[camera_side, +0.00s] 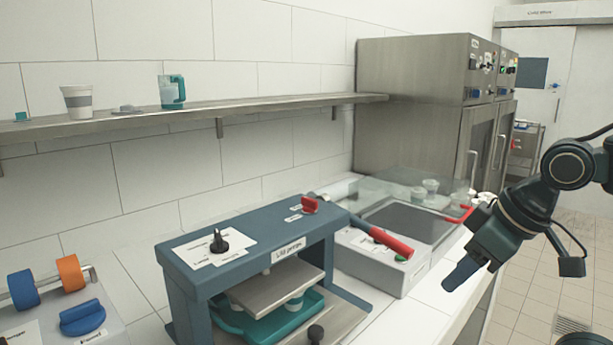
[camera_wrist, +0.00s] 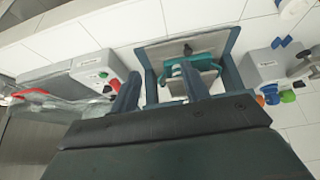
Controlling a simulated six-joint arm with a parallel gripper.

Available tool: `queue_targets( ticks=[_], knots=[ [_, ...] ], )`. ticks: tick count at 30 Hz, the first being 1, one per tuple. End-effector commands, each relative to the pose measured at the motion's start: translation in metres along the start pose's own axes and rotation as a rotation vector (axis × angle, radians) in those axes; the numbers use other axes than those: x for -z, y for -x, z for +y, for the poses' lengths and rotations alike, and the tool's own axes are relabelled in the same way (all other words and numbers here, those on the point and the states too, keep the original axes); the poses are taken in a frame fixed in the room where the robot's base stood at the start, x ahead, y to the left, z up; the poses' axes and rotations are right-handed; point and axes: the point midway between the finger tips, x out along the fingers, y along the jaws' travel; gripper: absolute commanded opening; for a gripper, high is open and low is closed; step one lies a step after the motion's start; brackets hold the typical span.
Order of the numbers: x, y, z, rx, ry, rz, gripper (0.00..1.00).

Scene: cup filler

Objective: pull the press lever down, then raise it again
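The lid press (camera_side: 215,260) is a blue-grey frame on the counter, with a metal plate (camera_side: 275,288) above a teal tray (camera_side: 312,303). A lever with a red grip (camera_side: 390,242) reaches out from its right side, sloping slightly downward in the side view, in front of a grey box. My gripper (camera_side: 463,274) hangs in the air right of the red grip, apart from it. In the wrist view the two fingers of my gripper (camera_wrist: 160,90) are spread with nothing between them. The press frame (camera_wrist: 232,72) shows beyond them; I cannot make out the lever there.
A grey unit (camera_side: 375,275) with a sink-like well and a clear lid stands right of the press. A grey dispenser box with blue and orange knobs (camera_side: 70,273) stands left. A shelf (camera_side: 200,111) with cups runs along the wall. Open air surrounds my gripper.

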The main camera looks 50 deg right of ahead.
Motion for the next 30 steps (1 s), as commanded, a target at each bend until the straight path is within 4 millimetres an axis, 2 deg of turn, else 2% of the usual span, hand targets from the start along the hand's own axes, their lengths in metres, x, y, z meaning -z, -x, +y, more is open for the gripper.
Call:
queue_targets(
  ticks=[5,16,23,30],
  knots=[
    [0.021,0.003,0.013,-0.038,0.008,-0.035,0.47],
    [0.091,0.005,0.057,-0.147,0.029,-0.175,0.47],
    [0.131,-0.004,0.082,-0.188,0.032,-0.273,0.47],
    [0.167,-0.023,0.106,-0.203,0.026,-0.375,0.47]
  ],
)
